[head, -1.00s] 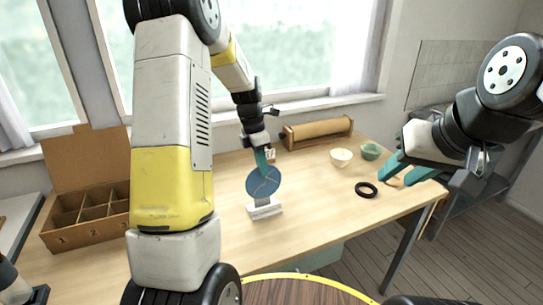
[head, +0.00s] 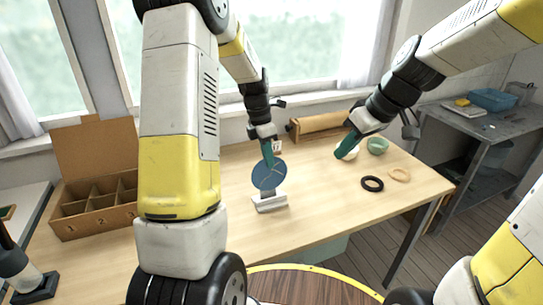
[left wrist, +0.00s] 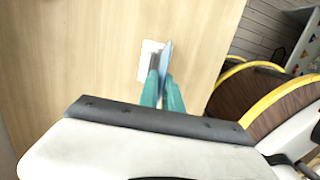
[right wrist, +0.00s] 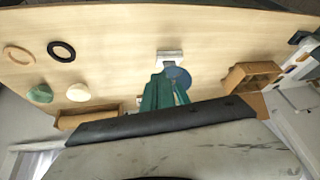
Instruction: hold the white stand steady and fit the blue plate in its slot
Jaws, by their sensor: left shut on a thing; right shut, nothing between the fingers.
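The blue plate (head: 268,175) is a round disc with thin gold seams, standing upright above the white stand (head: 270,203) on the table. My left gripper (head: 269,160) is shut on the plate's upper edge; in the left wrist view its teal fingers (left wrist: 162,92) pinch the plate (left wrist: 166,58) edge-on beside the stand (left wrist: 147,60). I cannot tell whether the plate's lower edge sits in the slot. My right gripper (head: 340,153) is shut and empty, above the table to the right of the plate. In the right wrist view the stand (right wrist: 170,57) lies beyond its fingers (right wrist: 165,95).
A cream bowl (right wrist: 78,92), a green bowl (head: 377,146), a black ring (head: 372,184) and a tan ring (head: 399,174) are at the table's right. A cardboard roll box (head: 320,127) stands behind. A divided box (head: 95,212) is at left. The table front is clear.

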